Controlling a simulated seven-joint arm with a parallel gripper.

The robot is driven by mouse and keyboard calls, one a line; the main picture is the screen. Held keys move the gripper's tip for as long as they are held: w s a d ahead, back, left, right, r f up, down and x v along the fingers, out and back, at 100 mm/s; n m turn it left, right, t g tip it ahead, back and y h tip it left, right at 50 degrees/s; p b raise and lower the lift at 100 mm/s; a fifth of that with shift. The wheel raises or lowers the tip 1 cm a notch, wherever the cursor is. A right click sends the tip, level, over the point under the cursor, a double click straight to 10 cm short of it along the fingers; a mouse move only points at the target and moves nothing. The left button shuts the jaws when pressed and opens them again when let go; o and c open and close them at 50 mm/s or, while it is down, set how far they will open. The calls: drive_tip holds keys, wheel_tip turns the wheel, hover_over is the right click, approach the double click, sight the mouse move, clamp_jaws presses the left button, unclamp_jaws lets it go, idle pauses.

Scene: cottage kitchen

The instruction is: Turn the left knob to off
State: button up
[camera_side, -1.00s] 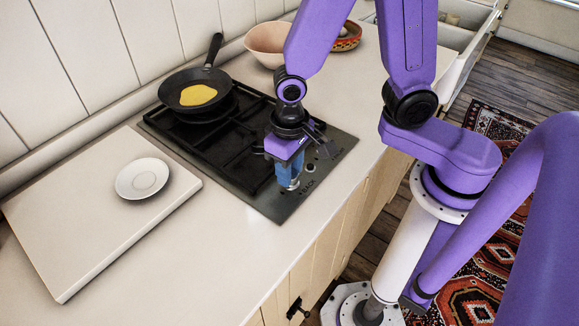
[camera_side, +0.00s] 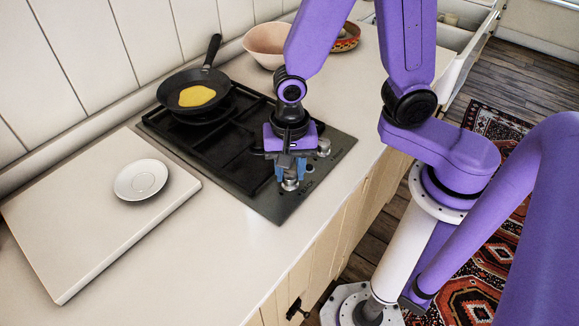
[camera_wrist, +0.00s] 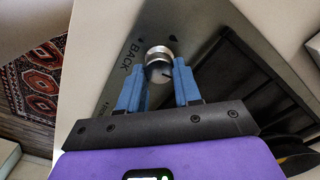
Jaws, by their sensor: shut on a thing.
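The left knob (camera_side: 290,184) is a round silver knob near the front left corner of the dark hob (camera_side: 265,207). My gripper (camera_side: 290,172) points down over it, with its blue fingers on either side of the knob. In the wrist view the knob (camera_wrist: 158,62) sits between the tips of the blue fingers (camera_wrist: 160,80), close to the "BACK" lettering. My gripper is shut on the knob. A dark pointer mark shows on the knob's face, but I cannot tell its exact setting. A second silver knob (camera_side: 324,147) stands farther right on the panel.
A black pan (camera_side: 174,95) with yellow food (camera_side: 197,96) sits on the back left burner. A white board (camera_side: 85,230) with a saucer (camera_side: 160,172) lies to the left. A pinkish bowl (camera_side: 263,42) stands behind. The counter in front of the board is clear.

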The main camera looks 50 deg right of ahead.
sight(291, 173)
drive_tip(key=shift+m, duration=0.7)
drive_tip(key=o, duration=1)
drive_tip(key=shift+o, duration=0.2)
drive_tip(key=shift+r, duration=0.1)
wheel_tip(291, 173, up, 17)
